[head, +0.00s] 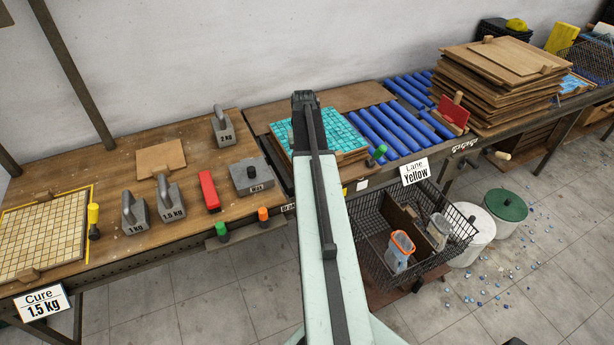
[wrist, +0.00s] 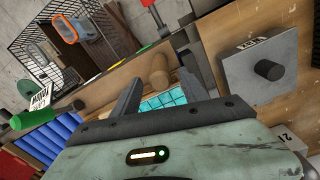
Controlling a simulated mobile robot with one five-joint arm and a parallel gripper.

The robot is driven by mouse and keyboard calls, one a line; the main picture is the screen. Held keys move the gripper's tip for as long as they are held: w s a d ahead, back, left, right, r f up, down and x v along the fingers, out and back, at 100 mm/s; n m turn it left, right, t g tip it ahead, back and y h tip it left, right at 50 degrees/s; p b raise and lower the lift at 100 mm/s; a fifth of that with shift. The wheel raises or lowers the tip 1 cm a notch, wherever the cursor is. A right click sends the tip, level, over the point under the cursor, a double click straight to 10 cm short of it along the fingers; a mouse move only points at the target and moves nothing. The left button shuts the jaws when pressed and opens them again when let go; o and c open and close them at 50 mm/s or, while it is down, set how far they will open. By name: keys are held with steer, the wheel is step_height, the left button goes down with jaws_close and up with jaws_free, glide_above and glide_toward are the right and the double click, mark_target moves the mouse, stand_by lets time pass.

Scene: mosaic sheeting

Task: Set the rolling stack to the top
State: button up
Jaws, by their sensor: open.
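A stack of thin boards topped with turquoise mosaic (head: 285,131) sits on the bench beside the blue rollers (head: 397,127). My arm covers part of it in the head view. In the wrist view, turquoise tiles (wrist: 163,101) show just below a rounded wooden knob (wrist: 159,70). My gripper (wrist: 160,80) is open, with its two dark fingers on either side of that knob. I cannot tell whether they touch it. The fingertips are hidden in the head view. A green handle (head: 378,152) is at the lane's front edge.
A grey block with a black knob (head: 252,177) stands left of the stack; weights, a red block (head: 209,190) and a tiled sheet (head: 45,235) lie farther left. A tall pile of boards (head: 500,85) stands right of the rollers. A wire basket (head: 365,275) hangs in front.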

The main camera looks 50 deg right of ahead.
step_height(320, 180, down, 7)
steer(key=b, duration=0.6)
steer(key=shift+s+d, duration=0.1)
jaws_close()
steer(key=shift+s, duration=0.1)
stand_by(0.7)
